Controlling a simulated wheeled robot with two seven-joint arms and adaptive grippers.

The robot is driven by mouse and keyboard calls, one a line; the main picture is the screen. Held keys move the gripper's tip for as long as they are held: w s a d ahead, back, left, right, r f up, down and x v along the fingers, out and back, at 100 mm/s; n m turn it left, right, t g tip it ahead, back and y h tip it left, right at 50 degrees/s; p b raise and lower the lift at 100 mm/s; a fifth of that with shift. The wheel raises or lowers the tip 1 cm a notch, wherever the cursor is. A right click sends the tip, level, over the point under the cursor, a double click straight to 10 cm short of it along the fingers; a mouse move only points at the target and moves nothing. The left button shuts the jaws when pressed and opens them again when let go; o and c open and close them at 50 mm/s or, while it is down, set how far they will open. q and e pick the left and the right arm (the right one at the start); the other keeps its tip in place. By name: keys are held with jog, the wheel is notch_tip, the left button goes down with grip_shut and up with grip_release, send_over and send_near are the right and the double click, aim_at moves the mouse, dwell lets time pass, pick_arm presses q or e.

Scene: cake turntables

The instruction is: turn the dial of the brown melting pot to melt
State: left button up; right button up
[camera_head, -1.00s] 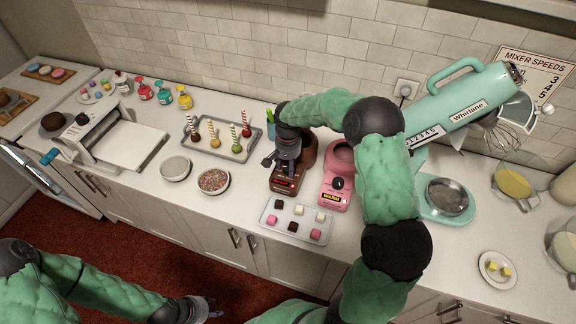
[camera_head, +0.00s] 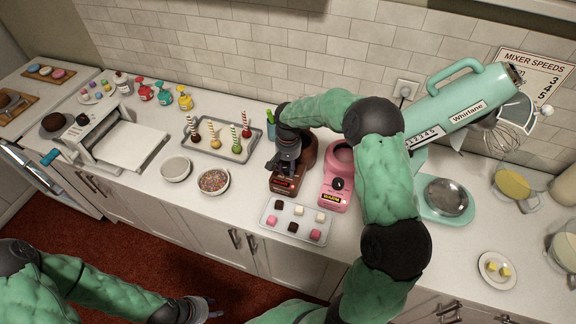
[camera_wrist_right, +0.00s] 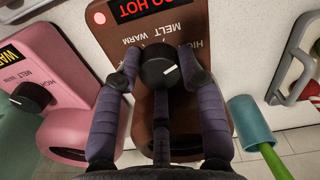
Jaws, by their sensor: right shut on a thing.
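The brown melting pot (camera_head: 285,184) stands on the counter, and its front panel (camera_wrist_right: 180,20) fills the middle of the right wrist view. Its black dial (camera_wrist_right: 160,67) has a white mark slanting up toward the HIGH label at right. A red-lettered display, partly cut off, reads HOT. My right gripper (camera_wrist_right: 160,82) is shut on the dial, with fingers on both sides of it. In the head view the gripper (camera_head: 284,164) covers the dial. My left gripper (camera_head: 205,308) hangs low in front of the counter; its fingers are too small to read.
A pink melting pot (camera_head: 337,185) with its own dial stands close at right. A tray of small cubes (camera_head: 268,222) lies in front. The cake pop tray (camera_head: 202,143) and sprinkle bowl (camera_head: 213,181) are at left. A teal cup (camera_wrist_right: 250,122) is near the brown pot.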

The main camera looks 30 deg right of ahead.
aim_at(288, 167)
jog(key=n, duration=0.4)
jog(key=shift+p, duration=0.3)
jog(key=shift+n+p, duration=0.35)
jog(key=shift+n, duration=1.65)
jog(key=o, duration=0.9)
notch_tip(288, 167, up, 12)
jog(key=shift+r, duration=0.1)
